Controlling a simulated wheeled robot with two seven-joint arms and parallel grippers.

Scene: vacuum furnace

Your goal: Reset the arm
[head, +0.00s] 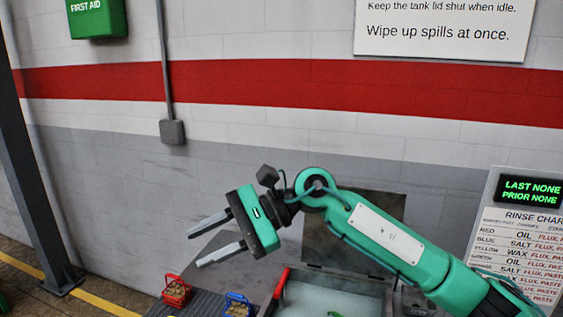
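My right arm comes in from the lower right, and its green gripper (205,237) points left with its two grey fingers apart. Nothing shows between the fingers. The gripper is in the air above the left part of the bench, in front of the grey wall. My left gripper is not in the head view.
Below the gripper, a red basket (176,291) and a blue basket (237,305) stand on a dark ribbed surface (200,308). A tank (325,294) with a raised lid (345,232) stands to their right. A rinse chart board (520,235) stands at the right. A dark post (32,190) rises at the left.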

